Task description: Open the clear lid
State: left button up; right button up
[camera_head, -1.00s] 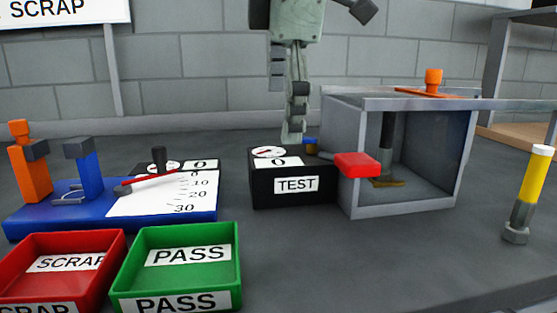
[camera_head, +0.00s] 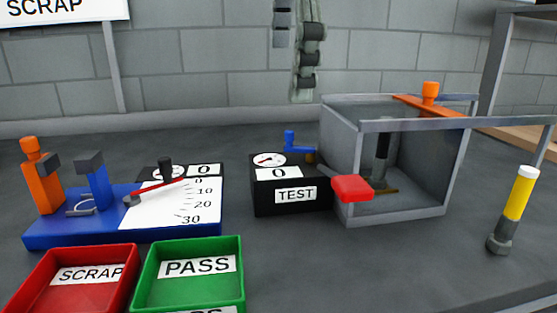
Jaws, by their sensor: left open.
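The clear-walled box (camera_head: 341,150) with a grey frame stands right of centre. Its clear lid is hard to make out; a grey rail (camera_head: 500,121) runs level along the top and reaches past the box to the right. An orange handle (camera_head: 430,92) stands upright on an orange strip at the top. A dark post (camera_head: 382,145) shows inside the box. My left gripper (camera_head: 303,75) hangs from the top edge, open and empty, up and left of the box, apart from it. My right gripper is out of view.
A black TEST unit (camera_head: 291,205) with a red pad (camera_head: 352,188) stands against the box's left side. A blue gauge fixture (camera_head: 100,235), a red SCRAP tray (camera_head: 60,258) and a green PASS tray (camera_head: 195,243) are left. A yellow-handled tool (camera_head: 517,200) stands right.

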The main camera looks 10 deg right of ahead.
aim_at(431, 89)
jog(key=k, duration=1.5)
